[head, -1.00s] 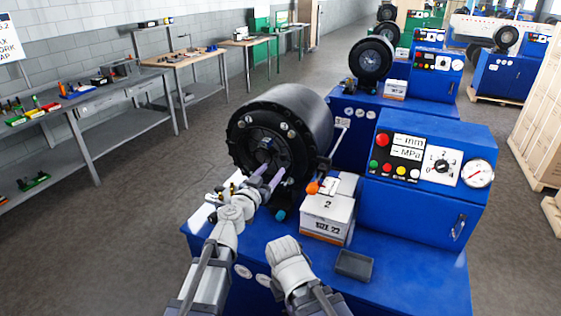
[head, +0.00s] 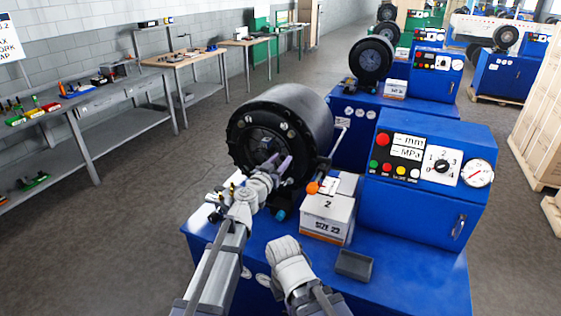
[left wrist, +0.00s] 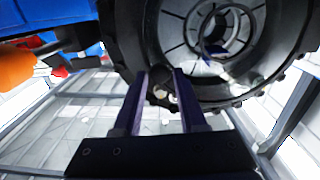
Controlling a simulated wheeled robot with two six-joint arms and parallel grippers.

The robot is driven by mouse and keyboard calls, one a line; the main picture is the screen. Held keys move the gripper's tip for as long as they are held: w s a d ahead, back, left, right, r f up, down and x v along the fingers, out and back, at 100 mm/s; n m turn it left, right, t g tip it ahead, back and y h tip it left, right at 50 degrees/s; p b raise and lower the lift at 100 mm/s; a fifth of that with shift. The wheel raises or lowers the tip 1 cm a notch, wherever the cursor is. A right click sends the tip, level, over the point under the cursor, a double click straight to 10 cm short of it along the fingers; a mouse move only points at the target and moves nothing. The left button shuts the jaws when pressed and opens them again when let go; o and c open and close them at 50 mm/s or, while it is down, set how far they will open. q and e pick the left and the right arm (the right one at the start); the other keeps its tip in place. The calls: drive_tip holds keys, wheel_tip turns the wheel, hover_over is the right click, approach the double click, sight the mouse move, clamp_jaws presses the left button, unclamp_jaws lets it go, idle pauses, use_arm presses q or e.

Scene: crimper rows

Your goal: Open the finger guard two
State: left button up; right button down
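Crimper two has a big black round head (head: 300,112) on a blue base. Its dark front face (head: 262,146) turns toward the lower left; I cannot clearly make out the finger guard's outline on it. My left gripper (head: 277,164) is at the lower part of this face. In the left wrist view, the left gripper (left wrist: 163,82) has its two purple fingers apart, with a small dark knob (left wrist: 160,92) between the tips at the rim. I cannot tell if they touch it. The ring opening (left wrist: 215,40) lies beyond. Of my right arm, only a pale link shows; its fingers do not.
A white box marked 2 (head: 327,218) and a small dark tray (head: 354,264) stand on the blue base. An orange-tipped lever (head: 313,187) sticks out beside the head. The control panel (head: 425,160) is at right.

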use_arm(q)
clamp_jaws()
idle(1.0)
